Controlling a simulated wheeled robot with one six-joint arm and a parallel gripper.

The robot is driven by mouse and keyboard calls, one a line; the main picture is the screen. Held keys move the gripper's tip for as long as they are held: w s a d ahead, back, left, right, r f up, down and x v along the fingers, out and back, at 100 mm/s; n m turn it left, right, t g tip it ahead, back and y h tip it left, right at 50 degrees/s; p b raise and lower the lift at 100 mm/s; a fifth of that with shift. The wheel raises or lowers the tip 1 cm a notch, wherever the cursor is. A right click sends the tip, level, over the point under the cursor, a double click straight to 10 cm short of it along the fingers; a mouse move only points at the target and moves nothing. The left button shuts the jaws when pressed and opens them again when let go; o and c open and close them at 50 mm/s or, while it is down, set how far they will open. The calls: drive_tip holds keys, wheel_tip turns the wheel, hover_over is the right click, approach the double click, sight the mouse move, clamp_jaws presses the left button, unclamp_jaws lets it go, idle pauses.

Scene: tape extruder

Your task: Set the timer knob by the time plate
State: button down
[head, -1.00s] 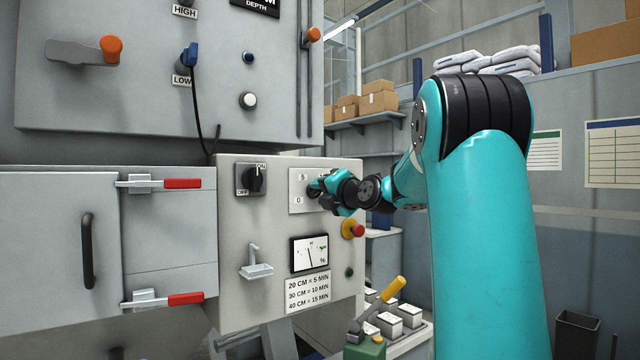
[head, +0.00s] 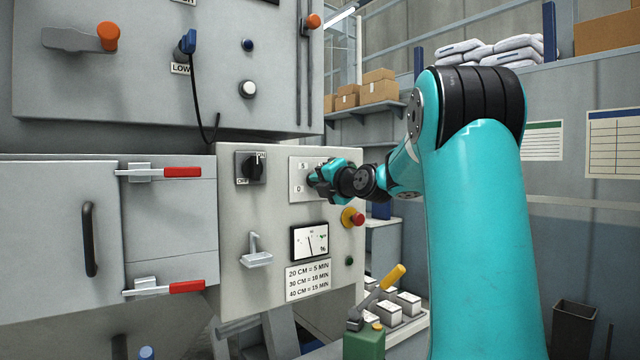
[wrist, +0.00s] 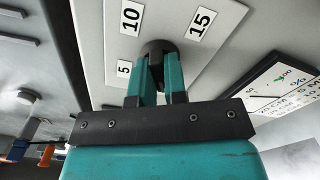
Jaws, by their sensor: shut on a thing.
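The timer knob (wrist: 158,48) is a dark round knob on a light plate (wrist: 105,60). In the wrist view the labels 5, 10 and 15 show around it. My gripper (wrist: 159,72) is shut on the knob, one teal finger on each side. Its pointer is hidden, so I cannot tell its setting. In the head view my gripper (head: 318,180) is at the dial plate (head: 297,166) and covers most of it. The time plate (head: 307,280) below reads 20 CM = 5 MIN, 30 CM = 10 MIN, 40 CM = 15 MIN.
An ON/OFF switch (head: 251,168) is left of the dial. A red emergency button (head: 352,217) sits just below my gripper. Red-handled latches (head: 182,172) are at the left.

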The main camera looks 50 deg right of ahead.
drive_tip(key=m+b, duration=0.7)
drive_tip(key=m, duration=2.2)
drive_tip(key=shift+d+r+m, duration=0.1)
drive_tip(key=shift+m, duration=0.3)
drive_tip(key=m+p, duration=0.3)
drive_tip(key=m, duration=0.3)
drive_tip(key=m+p, duration=0.8)
drive_tip(key=m, duration=0.3)
drive_tip(key=shift+m+p, duration=0.3)
drive_tip(key=shift+m, duration=0.2)
